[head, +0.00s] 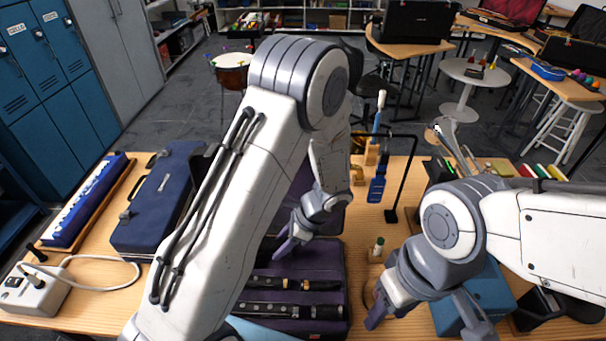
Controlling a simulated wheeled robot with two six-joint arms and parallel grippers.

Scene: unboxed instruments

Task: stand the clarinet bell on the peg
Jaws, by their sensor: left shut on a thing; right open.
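My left gripper (296,238) is low over the open purple case (343,265), near its back part. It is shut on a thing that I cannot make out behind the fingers. Black clarinet sections (290,310) lie in the front of the case. I cannot pick out the clarinet bell or the peg with certainty. My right gripper (424,318) is open, its fingers spread and pointing down at the front right of the table, beside a blue box (490,285).
A small bottle (377,248) stands right of the case. Behind it are a black bent stand (391,215), a blue upright item (377,188) and brass-coloured pieces (371,155).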

